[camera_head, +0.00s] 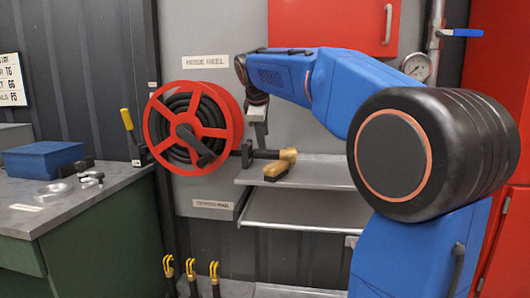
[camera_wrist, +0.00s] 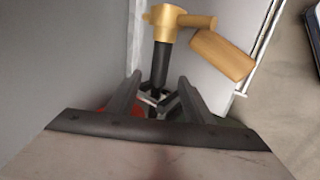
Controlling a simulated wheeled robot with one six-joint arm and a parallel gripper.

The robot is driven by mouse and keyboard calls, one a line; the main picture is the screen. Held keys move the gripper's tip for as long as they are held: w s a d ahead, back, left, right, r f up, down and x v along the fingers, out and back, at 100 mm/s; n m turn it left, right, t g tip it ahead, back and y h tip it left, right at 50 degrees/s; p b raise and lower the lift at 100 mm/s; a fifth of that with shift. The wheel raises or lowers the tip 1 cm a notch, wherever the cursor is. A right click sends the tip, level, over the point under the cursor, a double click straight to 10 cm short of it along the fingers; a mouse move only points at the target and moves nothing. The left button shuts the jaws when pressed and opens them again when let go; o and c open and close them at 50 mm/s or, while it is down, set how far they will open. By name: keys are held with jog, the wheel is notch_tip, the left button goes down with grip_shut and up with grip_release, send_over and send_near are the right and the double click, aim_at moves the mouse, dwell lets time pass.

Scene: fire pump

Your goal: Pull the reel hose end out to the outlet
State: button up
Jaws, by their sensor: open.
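The hose reel (camera_head: 193,128) is a red spoked wheel wound with black hose, on the wall left of centre in the head view. The hose end is a black tube with a brass-coloured nozzle (camera_head: 288,155), sticking out right of the reel above a shelf. In the wrist view the nozzle (camera_wrist: 165,22) is at the top, and its black tube (camera_wrist: 159,65) runs down towards the gap between the fingers. My gripper (camera_wrist: 160,84) is open, one finger on each side of the tube's line; contact cannot be told. I cannot make out the outlet.
A metal shelf (camera_head: 316,173) sits below the nozzle, with a tan block (camera_head: 275,171) near its left edge. A second shelf (camera_head: 310,211) is lower. A green workbench (camera_head: 90,215) with a blue box (camera_head: 43,159) stands left. A gauge (camera_head: 416,67) and pipe are upper right.

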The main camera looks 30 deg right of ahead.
jog(key=x, duration=0.8)
jog(key=shift+c, duration=0.2)
grip_shut()
jog(key=s+d, duration=0.8)
jog(key=d, duration=0.2)
jog(key=s+d, duration=0.7)
jog(key=d, duration=0.3)
jog(key=s+d, duration=0.8)
jog(key=d, duration=0.2)
jog(key=shift+s, duration=0.35)
jog(key=shift+o, duration=0.2)
grip_release()
jog(key=shift+s+d, duration=0.15)
jog(key=shift+r, duration=0.1)
jog(key=v, duration=1.7)
